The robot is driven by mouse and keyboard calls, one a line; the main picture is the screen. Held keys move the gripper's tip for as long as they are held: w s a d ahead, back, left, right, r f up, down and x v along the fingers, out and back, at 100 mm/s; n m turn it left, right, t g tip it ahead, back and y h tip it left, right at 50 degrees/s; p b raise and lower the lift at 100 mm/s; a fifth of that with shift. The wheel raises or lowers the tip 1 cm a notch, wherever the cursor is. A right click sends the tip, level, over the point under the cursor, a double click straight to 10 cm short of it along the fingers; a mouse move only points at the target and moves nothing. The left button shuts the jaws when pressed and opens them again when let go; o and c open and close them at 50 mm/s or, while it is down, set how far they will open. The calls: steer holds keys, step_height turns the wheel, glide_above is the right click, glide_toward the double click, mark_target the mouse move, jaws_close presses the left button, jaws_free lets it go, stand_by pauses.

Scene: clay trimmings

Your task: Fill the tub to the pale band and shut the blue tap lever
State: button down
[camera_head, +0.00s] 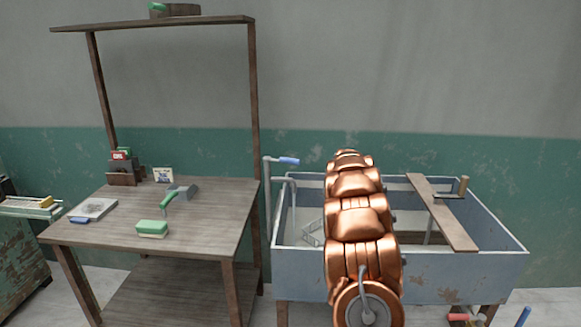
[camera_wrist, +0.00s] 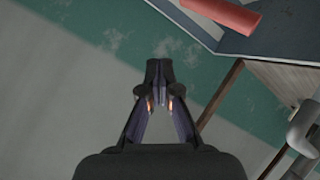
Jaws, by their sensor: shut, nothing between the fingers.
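The grey-blue trough (camera_head: 450,275) stands on legs against the wall at the right in the head view. A grey tap pipe (camera_head: 267,205) rises at its left end, with a blue lever (camera_head: 288,161) pointing right at its top. A pale wire-like shape (camera_head: 310,232) shows inside the trough, partly behind my copper arm. I cannot make out a pale band or a water level. My gripper (camera_wrist: 160,66) shows in the wrist view with its dark fingertips together and nothing between them. The head view does not show its fingers.
A wooden plank (camera_head: 440,210) lies across the trough. A red handle (camera_head: 458,318) and a blue handle (camera_head: 523,316) are at the lower right. A wooden table (camera_head: 205,215) with several tools stands left. The wrist view shows a red bar (camera_wrist: 222,12) and grey pipe (camera_wrist: 302,135).

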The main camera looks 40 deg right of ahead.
steer(key=s+a+r+n+t+h+b, duration=0.1)
steer(key=a+r+n+t+h, duration=0.1)
steer(key=a+r+n, duration=0.3)
steer(key=s+a+r+n+t+h, duration=0.1)
steer(key=a+r+n+t+h, duration=0.15)
steer(key=r, duration=0.45)
steer(key=s+a+f+n+t+y+b, duration=0.15)
steer(key=a+n+y, duration=0.25)
steer(key=a, duration=0.5)
steer(key=s+a+f+n+t+y, duration=0.15)
steer(key=a+n+y, duration=0.3)
steer(key=a, duration=0.45)
steer(key=p, duration=0.3)
glide_toward(285, 161)
steer(key=w, duration=0.4)
steer(key=shift+w+d+f+m+t, duration=0.2)
steer(key=shift+w+d+f, duration=0.15)
steer(key=shift+d, duration=0.2)
steer(key=shift+w+d+f+m+t, duration=0.1)
steer(key=shift+w+d+f+m, duration=0.1)
steer(key=shift+w+d, duration=0.25)
steer(key=shift+s+d, duration=0.1)
steer(key=shift+p, duration=0.35)
